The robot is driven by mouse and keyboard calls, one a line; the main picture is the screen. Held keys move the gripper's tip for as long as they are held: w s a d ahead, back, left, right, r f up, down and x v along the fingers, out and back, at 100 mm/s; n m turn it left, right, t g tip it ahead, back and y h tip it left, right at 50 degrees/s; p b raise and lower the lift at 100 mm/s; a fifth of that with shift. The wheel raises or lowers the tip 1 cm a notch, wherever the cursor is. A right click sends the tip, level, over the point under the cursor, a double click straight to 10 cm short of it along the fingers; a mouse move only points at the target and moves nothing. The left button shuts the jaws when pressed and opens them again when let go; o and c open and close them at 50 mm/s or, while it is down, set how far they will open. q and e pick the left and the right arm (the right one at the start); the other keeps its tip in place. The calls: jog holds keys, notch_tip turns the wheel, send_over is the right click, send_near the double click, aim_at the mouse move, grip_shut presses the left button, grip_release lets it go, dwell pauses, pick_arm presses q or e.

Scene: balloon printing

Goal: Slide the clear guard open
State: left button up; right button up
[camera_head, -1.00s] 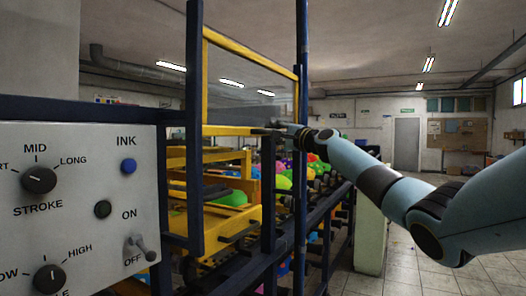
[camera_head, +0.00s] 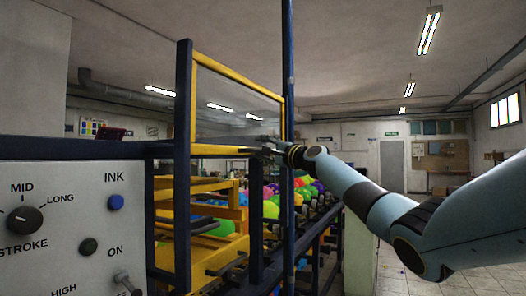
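The clear guard (camera_head: 235,108) is a see-through panel in a yellow frame. It stands between dark blue posts on the machine, with its lower yellow bar (camera_head: 220,150) above the yellow inner frame and an open gap below it. My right gripper (camera_head: 270,146) is at the right end of that lower bar, at the guard's bottom right corner. Its fingers are small and dark against the bar, so I cannot tell whether they are closed on it. My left gripper is not in view.
A grey control panel (camera_head: 60,235) with knobs, a blue INK button (camera_head: 115,202) and a toggle switch is at the left. Colourful balloons (camera_head: 272,208) sit behind the rails. A dark blue upright post (camera_head: 287,80) stands close to my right gripper. Tiled floor lies to the right.

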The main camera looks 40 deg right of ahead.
jog(key=shift+w+f, duration=0.1)
jog(key=shift+w, duration=0.1)
jog(key=s+f, duration=0.1)
jog(key=s, duration=0.6)
jog(key=shift+s+f, duration=0.2)
dwell(0.4)
